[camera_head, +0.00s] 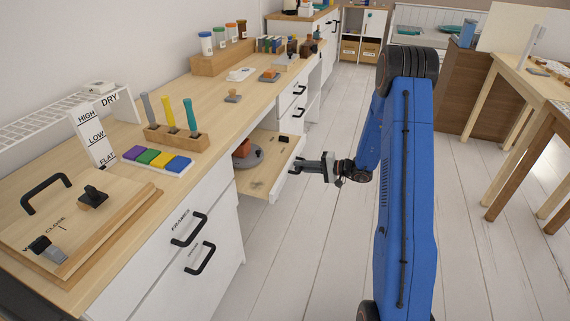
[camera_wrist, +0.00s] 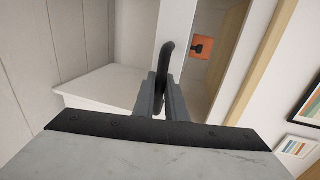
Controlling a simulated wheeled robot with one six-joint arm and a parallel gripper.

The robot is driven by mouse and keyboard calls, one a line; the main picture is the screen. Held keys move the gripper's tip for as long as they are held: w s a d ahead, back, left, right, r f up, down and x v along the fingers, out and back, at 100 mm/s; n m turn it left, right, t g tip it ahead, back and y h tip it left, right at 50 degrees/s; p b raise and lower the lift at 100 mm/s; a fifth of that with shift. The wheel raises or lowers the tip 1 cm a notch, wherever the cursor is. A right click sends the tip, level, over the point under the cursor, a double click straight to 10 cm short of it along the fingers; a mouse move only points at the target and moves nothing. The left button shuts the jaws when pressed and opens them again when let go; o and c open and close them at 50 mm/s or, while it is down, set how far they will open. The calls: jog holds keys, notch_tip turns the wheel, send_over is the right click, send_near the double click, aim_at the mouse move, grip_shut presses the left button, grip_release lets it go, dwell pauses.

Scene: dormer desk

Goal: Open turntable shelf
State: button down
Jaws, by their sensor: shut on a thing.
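The turntable shelf (camera_head: 262,186) is a pale wood pull-out board under the desk top, and it stands out from the desk front. A grey round turntable (camera_head: 252,160) with a reddish block (camera_head: 242,148) on it sits at the shelf's inner part, partly hidden by the desk top. A small black item lies near the shelf's far corner. My gripper (camera_head: 304,165) is at the shelf's white front edge, shut on its handle. In the wrist view, the black handle (camera_wrist: 167,62) stands between the two fingers (camera_wrist: 161,100) of my gripper.
Drawers with black handles (camera_head: 190,230) are in the desk front at the near left. Stamps, ink pads (camera_head: 157,160) and jars stand on the desk top. The white plank floor (camera_head: 285,255) in front of the shelf is clear. A wooden table (camera_head: 535,85) stands at the right.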

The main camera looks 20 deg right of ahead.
jog(key=f+v, duration=0.2)
jog(key=v, duration=1.1)
jog(key=shift+s+d+f, duration=0.2)
jog(key=shift+d+f, duration=0.1)
jog(key=shift+f, duration=0.1)
jog(key=c, duration=2.1)
grip_release()
jog(key=shift+d, duration=0.1)
jog(key=v, duration=1.7)
jog(key=shift+s+d+r, duration=0.1)
